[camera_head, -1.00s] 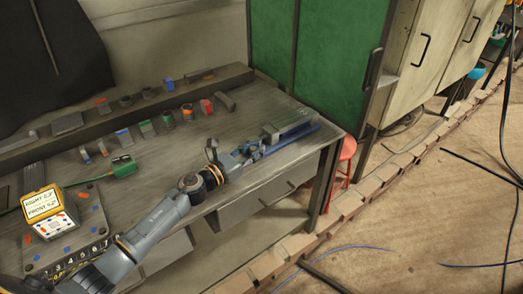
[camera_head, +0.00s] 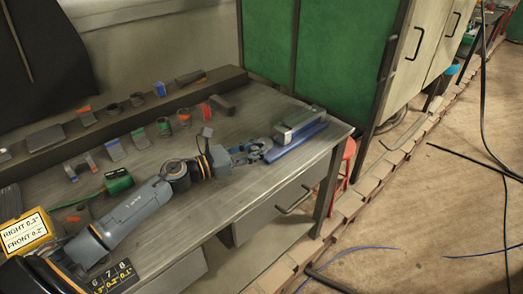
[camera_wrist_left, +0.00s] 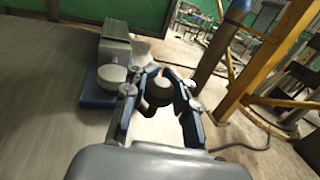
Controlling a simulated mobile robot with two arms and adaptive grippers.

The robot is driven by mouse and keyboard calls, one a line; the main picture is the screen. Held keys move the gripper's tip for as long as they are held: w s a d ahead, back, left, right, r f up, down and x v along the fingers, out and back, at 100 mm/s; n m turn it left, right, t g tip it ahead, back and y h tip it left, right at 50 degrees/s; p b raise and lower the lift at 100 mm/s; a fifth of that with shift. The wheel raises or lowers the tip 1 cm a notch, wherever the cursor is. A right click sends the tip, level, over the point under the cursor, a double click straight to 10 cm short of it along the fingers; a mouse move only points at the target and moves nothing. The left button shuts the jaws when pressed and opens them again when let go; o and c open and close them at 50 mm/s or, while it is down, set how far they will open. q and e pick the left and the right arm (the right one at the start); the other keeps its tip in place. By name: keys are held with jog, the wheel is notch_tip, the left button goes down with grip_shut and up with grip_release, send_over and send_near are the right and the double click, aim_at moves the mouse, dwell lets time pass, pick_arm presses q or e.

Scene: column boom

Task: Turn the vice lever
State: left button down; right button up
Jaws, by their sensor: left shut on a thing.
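The vice (camera_head: 299,122) stands at the right end of the workbench, a grey body on a blue base (camera_head: 300,142). In the left wrist view the vice (camera_wrist_left: 116,48) is at the upper left, with a pale round part beside it. My left gripper (camera_head: 262,150) is at the vice's near left end. In the left wrist view my left gripper (camera_wrist_left: 160,84) is closed around a dark round knob (camera_wrist_left: 159,93), which seems to be the end of the vice lever. The rest of the lever is hidden by the fingers. My right gripper is not in view.
The workbench (camera_head: 235,205) has several small parts and blocks along its back ledge. A green block (camera_head: 118,181) and a yellow labelled box (camera_head: 25,235) lie to the left. Green cabinets (camera_head: 340,50) stand behind, and a red stool (camera_head: 347,160) is by the bench's right end.

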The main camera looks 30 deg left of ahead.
pick_arm(q)
jog(key=shift+s+d+f, duration=0.15)
jog(key=shift+f, duration=0.2)
jog(key=c, duration=1.4)
grip_release()
jog(key=shift+c, duration=0.2)
jog(key=o, duration=0.4)
jog(key=shift+s+r, duration=0.2)
jog(key=shift+s, duration=0.05)
jog(key=shift+r, duration=0.1)
jog(key=shift+w, duration=0.1)
jog(key=shift+v, duration=3.9)
jog(key=shift+w, duration=0.1)
